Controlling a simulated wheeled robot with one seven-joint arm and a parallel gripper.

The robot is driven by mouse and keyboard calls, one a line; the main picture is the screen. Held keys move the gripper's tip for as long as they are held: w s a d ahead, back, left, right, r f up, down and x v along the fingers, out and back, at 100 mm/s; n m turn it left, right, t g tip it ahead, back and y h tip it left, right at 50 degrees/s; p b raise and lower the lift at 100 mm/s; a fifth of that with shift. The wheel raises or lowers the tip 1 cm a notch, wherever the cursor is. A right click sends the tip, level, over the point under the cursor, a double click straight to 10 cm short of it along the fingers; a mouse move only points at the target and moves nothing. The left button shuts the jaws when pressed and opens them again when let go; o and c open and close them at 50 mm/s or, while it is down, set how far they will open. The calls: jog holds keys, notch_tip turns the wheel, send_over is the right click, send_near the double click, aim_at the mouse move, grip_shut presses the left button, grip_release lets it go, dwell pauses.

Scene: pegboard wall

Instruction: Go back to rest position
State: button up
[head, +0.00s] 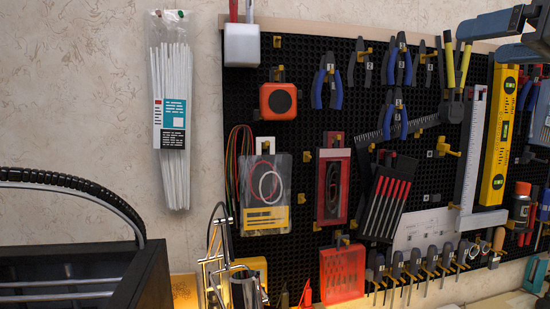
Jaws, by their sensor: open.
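My gripper (488,40) shows in part at the upper right corner of the head view. Its two blue-grey fingers point left and stand apart, with nothing seen between them. It is in front of the right part of the pegboard (320,100), near the top of the yellow spirit level (497,140). The rest of my arm is cut off by the right edge of the picture. I cannot tell how far the fingers are from the board.
Tools hang on the board: blue-handled pliers (327,85), an orange tape measure (278,100), a white ruler (470,150) and several screwdrivers (397,265). A bag of white cable ties (172,110) hangs on the wall. A black box-like unit (150,280) fills the lower left.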

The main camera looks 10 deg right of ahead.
jog(key=w+a+f+m+h+b, duration=0.1)
jog(key=w+a+f+m, duration=0.1)
jog(key=f, duration=0.9)
jog(key=w+a+f+m, duration=0.1)
jog(key=f+m, duration=0.1)
jog(key=f, duration=0.9)
jog(key=s+a+f+m+h+b, duration=0.1)
jog(key=s+a+f, duration=0.2)
jog(key=f, duration=0.6)
jog(key=s+a+f+h, duration=0.1)
jog(key=s+a+f, duration=0.2)
jog(key=f, duration=0.6)
jog(key=s+a+f+n+g+b, duration=0.1)
jog(key=s+a+f+g, duration=0.35)
jog(key=s+f, duration=0.95)
jog(key=s+a+n, duration=0.2)
jog(key=s, duration=0.7)
jog(key=s+a+f+n+y+b, duration=0.1)
jog(key=s+a+n, duration=0.1)
jog(key=s, duration=0.7)
jog(key=shift+s+n, duration=0.2)
jog(key=shift+n, duration=0.6)
jog(key=shift+f, duration=0.15)
jog(key=shift+c, duration=0.4)
